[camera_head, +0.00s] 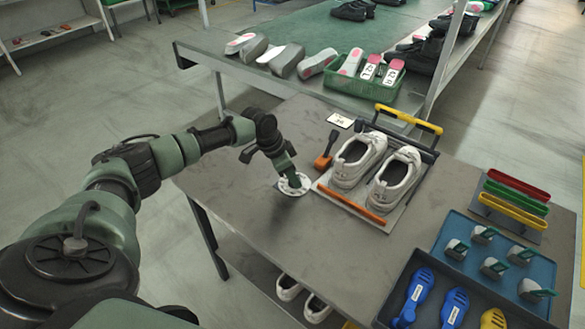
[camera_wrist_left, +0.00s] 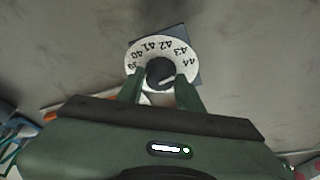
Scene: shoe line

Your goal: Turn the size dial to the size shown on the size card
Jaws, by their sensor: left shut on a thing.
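The size dial (camera_head: 296,188) is a white disc on the grey table, left of the shoe tray. In the left wrist view the dial (camera_wrist_left: 140,58) shows black numbers running from about 39 to 44, with a dark round knob (camera_wrist_left: 159,70) in its middle. My left gripper (camera_head: 286,177) reaches down onto the dial. In the wrist view its green fingers (camera_wrist_left: 159,84) stand on either side of the knob, shut on it. A light mark shows on the knob, but its exact setting is unclear.
A pair of white shoes (camera_head: 357,162) stands on a tray with an orange front bar (camera_head: 350,205), close right of the dial. A blue tray (camera_head: 465,229) and coloured racks (camera_head: 514,205) lie at right. Table left of the dial is clear.

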